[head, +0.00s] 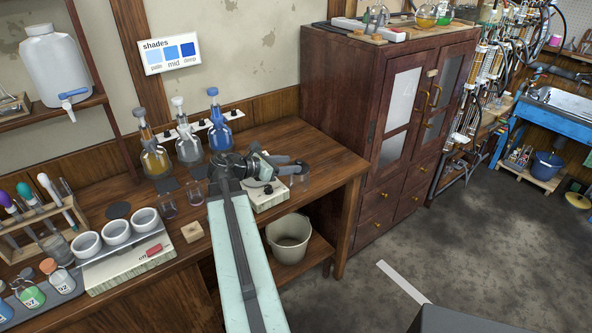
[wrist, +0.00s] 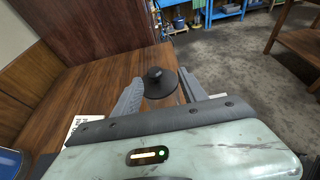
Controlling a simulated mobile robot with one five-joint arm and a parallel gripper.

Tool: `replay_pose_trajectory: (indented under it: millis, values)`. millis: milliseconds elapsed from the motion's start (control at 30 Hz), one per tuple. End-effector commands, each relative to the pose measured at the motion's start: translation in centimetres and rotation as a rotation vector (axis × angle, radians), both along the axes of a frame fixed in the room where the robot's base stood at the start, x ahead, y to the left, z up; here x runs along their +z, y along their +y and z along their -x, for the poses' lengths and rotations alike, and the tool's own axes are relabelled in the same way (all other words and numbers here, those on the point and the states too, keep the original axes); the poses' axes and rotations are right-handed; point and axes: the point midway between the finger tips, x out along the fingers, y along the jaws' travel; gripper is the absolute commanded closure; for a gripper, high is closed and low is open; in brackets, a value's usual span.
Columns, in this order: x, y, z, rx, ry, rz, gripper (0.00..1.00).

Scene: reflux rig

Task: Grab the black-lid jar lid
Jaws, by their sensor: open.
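A round black lid with a knob on top (wrist: 158,87) shows in the wrist view near the far end of the wooden table. My gripper (wrist: 161,78) is open, with one finger to the left of the lid and the other to its right. Whether the fingers touch the lid I cannot tell. In the head view my gripper (head: 296,166) is over the table's right part, and my arm and gripper hide most of what lies there.
A white device (head: 268,196) sits under my gripper. Glass bottles (head: 189,148) stand along the table's back edge. A dark wooden cabinet (head: 345,130) stands right beyond the table. White bowls (head: 117,231) are at the left. The floor to the right is mostly clear.

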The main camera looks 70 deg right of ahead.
Motion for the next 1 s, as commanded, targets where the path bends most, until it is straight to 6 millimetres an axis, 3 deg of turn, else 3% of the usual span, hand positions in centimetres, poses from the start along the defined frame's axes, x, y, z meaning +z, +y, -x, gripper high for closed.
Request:
replay_pose_trajectory:
  millis: [233, 500, 700, 900, 1000]
  values:
    - [-0.5, -1.1, 0.0, 0.009, -0.001, 0.001, 0.50]
    - [-1.8, -4.6, 1.8, 0.013, 0.000, 0.000, 0.50]
    - [-1.7, -4.6, 1.9, 0.014, -0.001, 0.000, 0.50]
    - [-1.7, -4.6, 1.9, 0.015, -0.001, 0.001, 1.00]
    - [-1.7, -4.6, 1.9, 0.015, -0.001, 0.001, 1.00]
